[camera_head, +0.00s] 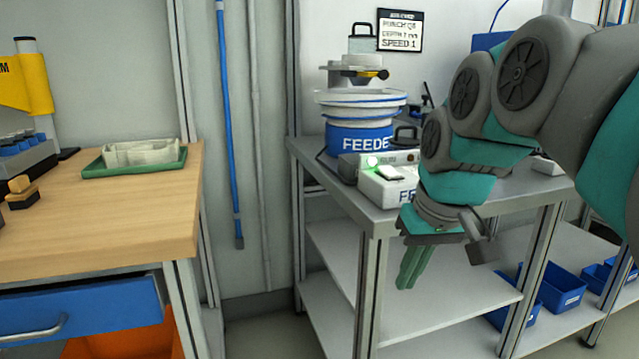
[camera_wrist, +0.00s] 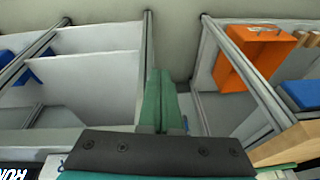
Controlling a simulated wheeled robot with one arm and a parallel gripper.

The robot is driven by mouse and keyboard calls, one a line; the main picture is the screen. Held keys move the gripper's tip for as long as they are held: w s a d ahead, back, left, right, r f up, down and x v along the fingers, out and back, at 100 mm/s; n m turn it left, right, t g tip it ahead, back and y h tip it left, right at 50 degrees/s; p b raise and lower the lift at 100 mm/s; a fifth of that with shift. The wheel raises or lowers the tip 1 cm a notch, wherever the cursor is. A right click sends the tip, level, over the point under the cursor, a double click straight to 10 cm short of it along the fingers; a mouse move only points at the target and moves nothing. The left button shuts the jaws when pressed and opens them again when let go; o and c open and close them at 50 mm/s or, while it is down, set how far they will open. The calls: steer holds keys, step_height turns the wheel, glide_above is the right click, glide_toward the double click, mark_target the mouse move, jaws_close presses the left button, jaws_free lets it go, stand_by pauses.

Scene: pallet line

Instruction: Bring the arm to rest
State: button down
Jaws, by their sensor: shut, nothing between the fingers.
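My gripper (camera_head: 411,267) hangs at the end of my grey and teal arm, on the right side of the head view. Its green fingers point down and are closed together with nothing between them. It is in front of the left front corner of the grey feeder bench (camera_head: 374,217), apart from it. In the wrist view the two fingers (camera_wrist: 160,102) lie side by side over the gap between the shelves and the workbench.
The feeder (camera_head: 360,139) and a white control box (camera_head: 388,185) stand on the bench. Blue bins (camera_head: 560,288) sit on its lower shelf. A wooden workbench (camera_head: 100,205) at left carries a green tray (camera_head: 134,160). An orange bin (camera_wrist: 250,52) is below it. Floor between is clear.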

steer(key=s+d+f+m+g+h, duration=0.1)
steer(key=s+f+g, duration=0.3)
steer(key=s+f, duration=1.7)
steer(key=shift+s+d+f+m+g+h, duration=0.3)
steer(key=shift+s+d+m, duration=0.15)
steer(key=shift+s+m, duration=0.15)
stand_by(5.3)
